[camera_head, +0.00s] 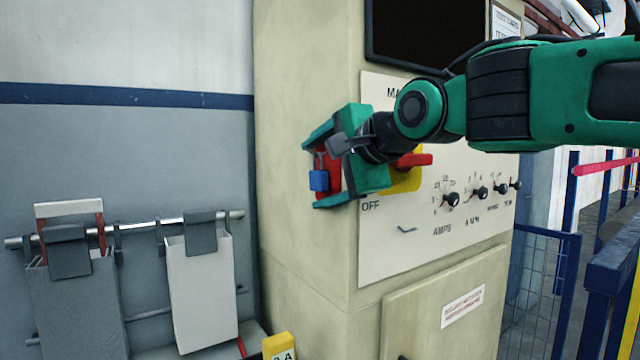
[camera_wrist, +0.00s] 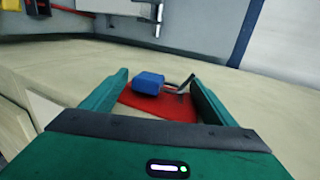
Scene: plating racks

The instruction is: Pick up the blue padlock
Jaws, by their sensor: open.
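The blue padlock (camera_head: 319,180) shows in the head view at the left side of the cream cabinet, between the fingers of my gripper (camera_head: 316,172). In the wrist view, the padlock (camera_wrist: 148,82) has a blue body with a grey shackle to its right. It lies over a flat red piece (camera_wrist: 165,104), which also shows in the head view (camera_head: 332,172). My gripper (camera_wrist: 160,78) is open, with one green finger on each side of the padlock and red piece. I see gaps between the fingers and the padlock. How the shackle meets the red piece is unclear.
The cream cabinet (camera_head: 300,250) carries a panel with a red handle (camera_head: 414,160) on a yellow plate and several knobs. Grey holders (camera_head: 200,290) hang from a metal rail (camera_head: 140,227) at the left. A blue railing (camera_head: 545,240) stands at the right.

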